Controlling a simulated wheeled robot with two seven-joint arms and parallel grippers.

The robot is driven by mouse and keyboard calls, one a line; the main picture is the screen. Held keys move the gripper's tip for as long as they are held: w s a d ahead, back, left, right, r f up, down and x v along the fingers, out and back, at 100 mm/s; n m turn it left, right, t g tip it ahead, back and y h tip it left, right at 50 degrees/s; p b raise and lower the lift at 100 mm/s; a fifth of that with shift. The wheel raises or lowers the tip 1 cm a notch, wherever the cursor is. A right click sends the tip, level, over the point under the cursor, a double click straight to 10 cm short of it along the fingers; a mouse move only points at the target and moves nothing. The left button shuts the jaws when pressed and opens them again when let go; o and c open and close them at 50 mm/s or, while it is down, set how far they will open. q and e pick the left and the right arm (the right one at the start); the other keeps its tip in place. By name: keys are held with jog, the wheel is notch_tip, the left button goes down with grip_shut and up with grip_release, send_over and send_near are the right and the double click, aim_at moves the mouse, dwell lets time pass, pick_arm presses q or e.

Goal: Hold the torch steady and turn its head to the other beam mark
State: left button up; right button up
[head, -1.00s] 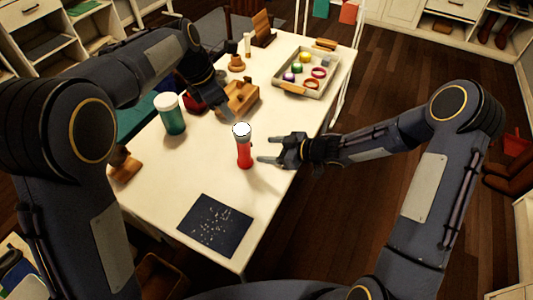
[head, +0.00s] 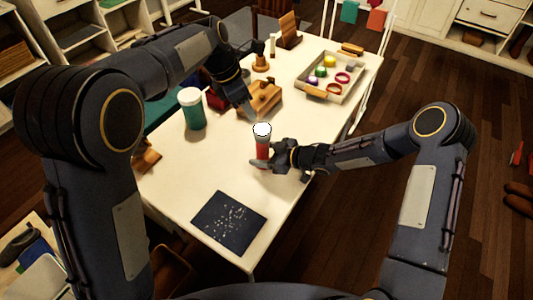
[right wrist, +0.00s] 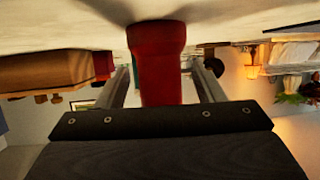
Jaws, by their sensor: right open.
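The torch stands upright on the white table, with a red body (head: 262,150) and a pale, lit head (head: 262,130) on top. In the right wrist view the red body (right wrist: 160,70) stands between my two fingers. My right gripper (head: 262,163) is open around the lower body, with a gap showing on each side in the wrist view. My left gripper (head: 250,114) is just above and left of the torch head, apart from it; its fingers are too small to tell open from shut. The beam marks cannot be made out.
A green jar with a white lid (head: 192,108) stands left of the torch. A wooden block stand (head: 266,97) is behind it. A tray (head: 341,92) with balls and rings lies at the back right. A dark speckled mat (head: 229,222) lies in front.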

jog(key=c, duration=1.2)
